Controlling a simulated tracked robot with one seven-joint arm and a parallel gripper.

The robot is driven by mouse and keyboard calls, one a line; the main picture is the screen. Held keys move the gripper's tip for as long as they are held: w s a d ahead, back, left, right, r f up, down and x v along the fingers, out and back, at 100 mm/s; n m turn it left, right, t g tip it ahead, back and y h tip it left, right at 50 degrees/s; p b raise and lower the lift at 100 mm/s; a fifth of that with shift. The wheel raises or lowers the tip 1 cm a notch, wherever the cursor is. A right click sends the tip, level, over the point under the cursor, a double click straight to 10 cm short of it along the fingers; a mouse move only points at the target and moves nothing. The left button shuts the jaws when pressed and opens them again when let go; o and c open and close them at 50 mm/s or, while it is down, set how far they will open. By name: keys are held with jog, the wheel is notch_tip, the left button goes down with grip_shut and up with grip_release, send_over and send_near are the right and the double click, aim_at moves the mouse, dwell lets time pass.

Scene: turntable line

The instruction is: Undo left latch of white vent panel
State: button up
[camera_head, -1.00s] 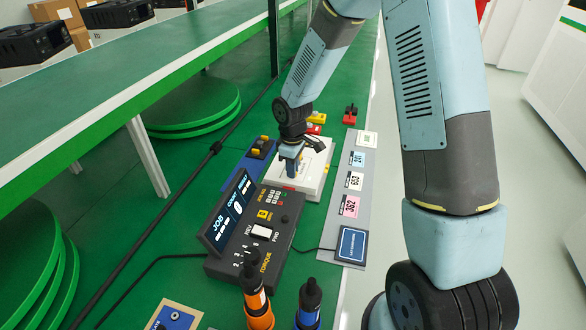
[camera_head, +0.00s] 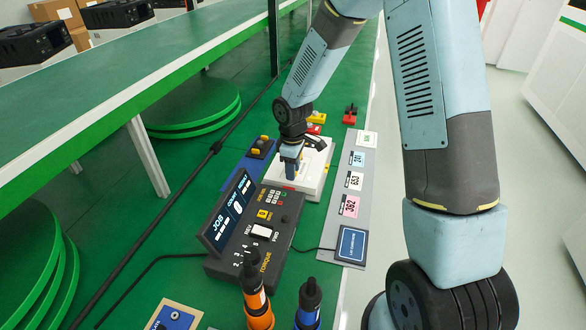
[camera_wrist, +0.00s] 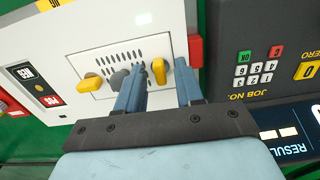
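The white vent panel (camera_wrist: 117,62) shows in the wrist view, set in a white box face, with rows of dark slots. It has a yellow latch on each side: one (camera_wrist: 90,82) at picture left lies tilted nearly sideways, the other (camera_wrist: 158,71) at picture right stands upright. A dark grey knob (camera_wrist: 118,79) sits between them, partly behind a finger. My gripper (camera_wrist: 160,76) is open, its blue fingers on either side of the picture-right latch with gaps visible. In the head view my gripper (camera_head: 290,170) is over the white box (camera_head: 313,184); the latches are hidden there.
A dark torque controller (camera_head: 262,230) with a raised display stands close to the box. A red block (camera_wrist: 195,50) sits at the box edge near the fingers. A grey strip with labels (camera_head: 345,200) lies to the right; screwdrivers (camera_head: 257,305) stand in front.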

notch_tip(320, 180, up, 14)
jog(key=shift+f, duration=0.15)
dwell(0.7)
